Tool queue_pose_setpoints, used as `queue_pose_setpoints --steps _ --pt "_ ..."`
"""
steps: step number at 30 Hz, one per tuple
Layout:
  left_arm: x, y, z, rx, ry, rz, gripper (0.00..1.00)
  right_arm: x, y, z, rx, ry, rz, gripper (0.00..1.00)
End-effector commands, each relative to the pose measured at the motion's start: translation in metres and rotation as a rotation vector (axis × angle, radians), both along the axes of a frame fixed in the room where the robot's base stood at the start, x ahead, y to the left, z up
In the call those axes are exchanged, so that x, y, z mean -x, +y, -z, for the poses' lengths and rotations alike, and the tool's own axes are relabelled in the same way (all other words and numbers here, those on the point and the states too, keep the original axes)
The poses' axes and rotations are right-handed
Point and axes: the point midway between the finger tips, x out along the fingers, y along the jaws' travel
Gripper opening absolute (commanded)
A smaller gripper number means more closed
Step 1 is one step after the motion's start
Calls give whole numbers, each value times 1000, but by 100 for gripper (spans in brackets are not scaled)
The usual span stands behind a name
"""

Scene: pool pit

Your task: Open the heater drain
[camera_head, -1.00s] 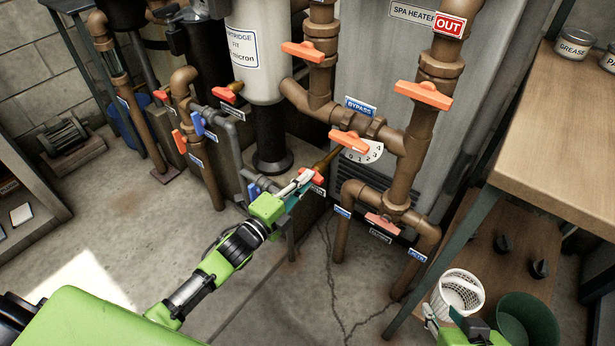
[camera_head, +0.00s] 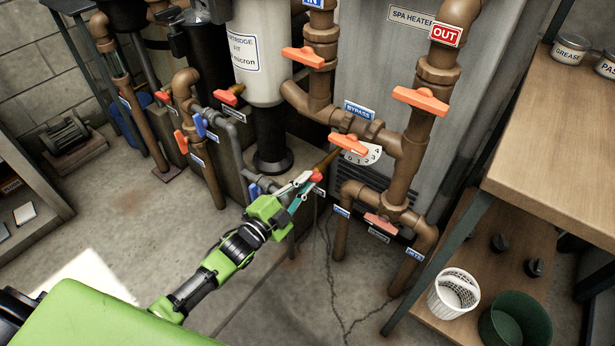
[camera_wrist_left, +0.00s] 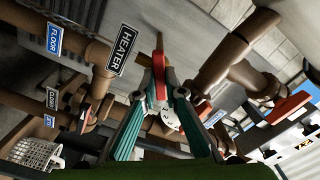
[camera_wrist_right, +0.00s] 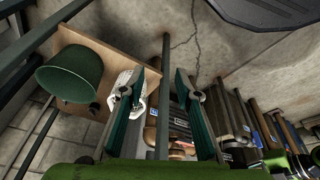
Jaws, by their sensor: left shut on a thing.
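The red drain handle (camera_head: 317,177) sits low by the heater, near the dial. My left gripper (camera_head: 304,187) reaches it from the lower left. In the left wrist view the red handle (camera_wrist_left: 160,78) stands between the closed fingertips of my left gripper (camera_wrist_left: 161,88), beside a dark HEATER label (camera_wrist_left: 122,49). The gripper hides part of the valve. My right gripper (camera_wrist_right: 158,80) shows only in its own wrist view, with its fingers apart and nothing between them.
Brown pipes with orange handles (camera_head: 422,101) rise right of my left gripper. A BYPASS valve handle (camera_head: 348,144) is close above. A wooden bench (camera_head: 560,125) stands at right, with a white basket (camera_head: 446,304) and green bin (camera_head: 490,331) below. Floor at left is open.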

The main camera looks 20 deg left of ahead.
Motion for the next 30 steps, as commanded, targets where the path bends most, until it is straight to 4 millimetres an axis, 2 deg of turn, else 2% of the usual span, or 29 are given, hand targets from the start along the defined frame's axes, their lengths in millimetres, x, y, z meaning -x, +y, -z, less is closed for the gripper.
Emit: queue_pose_setpoints --steps 1,8,10,15,19,26,27,28,29,30 --pt "1 -1 -3 79 33 2 0 0 0 -9 0 -2 0 31" --pt "1 -1 -2 463 169 1 0 -1 0 -18 0 -3 0 31" --pt "1 -1 -1 577 209 2 0 -4 1 -6 0 5 -1 31" --pt "1 -1 0 838 301 3 0 -8 2 6 0 8 -1 31" --pt "0 -1 0 953 341 3 0 -9 2 8 0 8 -1 31" --pt "0 -1 0 976 348 2 0 -9 2 9 0 8 -2 31" --pt "0 -1 0 976 348 2 16 -9 2 9 0 8 -2 31" --pt "0 -1 0 976 348 2 24 -9 2 9 0 8 -1 31" --pt "0 -1 0 975 348 2 31 -9 2 9 0 7 -1 31" --pt "0 -1 0 975 348 2 31 -9 2 9 0 7 -1 31"
